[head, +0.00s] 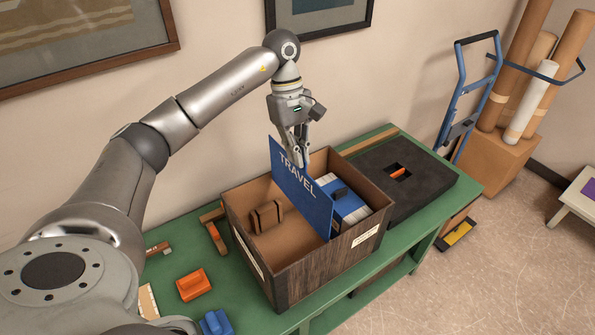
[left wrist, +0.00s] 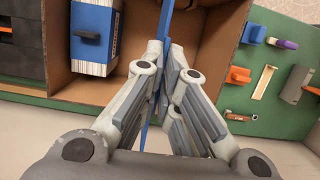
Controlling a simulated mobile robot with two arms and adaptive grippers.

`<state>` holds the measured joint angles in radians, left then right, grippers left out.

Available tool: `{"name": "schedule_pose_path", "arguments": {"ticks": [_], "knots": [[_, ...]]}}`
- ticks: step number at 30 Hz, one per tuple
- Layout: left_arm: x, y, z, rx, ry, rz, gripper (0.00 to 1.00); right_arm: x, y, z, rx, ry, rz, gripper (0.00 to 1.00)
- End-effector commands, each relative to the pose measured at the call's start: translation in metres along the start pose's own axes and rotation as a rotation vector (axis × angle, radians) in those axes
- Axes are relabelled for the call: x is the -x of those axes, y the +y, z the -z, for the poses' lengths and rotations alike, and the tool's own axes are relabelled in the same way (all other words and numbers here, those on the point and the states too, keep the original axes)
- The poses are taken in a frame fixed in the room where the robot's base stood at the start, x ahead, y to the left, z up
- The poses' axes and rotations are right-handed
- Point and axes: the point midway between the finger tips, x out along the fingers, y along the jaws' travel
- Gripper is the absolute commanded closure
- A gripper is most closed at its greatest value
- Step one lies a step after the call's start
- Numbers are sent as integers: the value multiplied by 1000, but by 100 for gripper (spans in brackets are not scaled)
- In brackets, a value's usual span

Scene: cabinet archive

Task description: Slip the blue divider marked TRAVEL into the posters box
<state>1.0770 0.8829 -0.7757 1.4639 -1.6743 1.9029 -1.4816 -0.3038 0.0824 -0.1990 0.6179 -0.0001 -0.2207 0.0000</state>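The blue divider marked TRAVEL (head: 303,190) stands roughly upright across the middle of the brown box (head: 318,262). My left gripper (head: 304,160) is shut on its top edge from above. In the left wrist view the divider (left wrist: 166,22) shows as a thin blue edge between the fingertips (left wrist: 167,62). Its lower edge is close to the front wall; I cannot tell how deep it sits. In the box, a brown block (head: 267,216) lies left of the divider and a blue-and-white block with a dark handle (head: 351,209) lies right. The box label is too small to read. My right gripper is out of view.
A black slab with a recess (head: 428,184) lies right of the box on the green table (head: 225,286). Orange (head: 194,284) and blue (head: 215,323) pieces lie at the left. A blue hand truck (head: 466,100) and cardboard tubes stand at the right.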

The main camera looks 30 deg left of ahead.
Motion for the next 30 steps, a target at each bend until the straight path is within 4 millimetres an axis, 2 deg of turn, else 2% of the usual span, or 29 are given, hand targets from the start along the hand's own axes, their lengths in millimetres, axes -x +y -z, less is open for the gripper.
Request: {"name": "schedule_pose_path", "arguments": {"ticks": [1, 7, 22, 25, 30], "knots": [[-14, -1, 3, 1, -2, 4, 100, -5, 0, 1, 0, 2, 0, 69], [-41, 0, 10, 1, -1, 1, 100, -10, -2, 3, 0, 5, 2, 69], [-47, 0, 12, 0, 0, 0, 100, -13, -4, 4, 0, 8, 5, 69], [-49, 0, 12, 1, -1, 0, 100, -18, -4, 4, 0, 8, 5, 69], [-64, 0, 16, 1, -1, 1, 100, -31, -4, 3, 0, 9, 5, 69]]}}
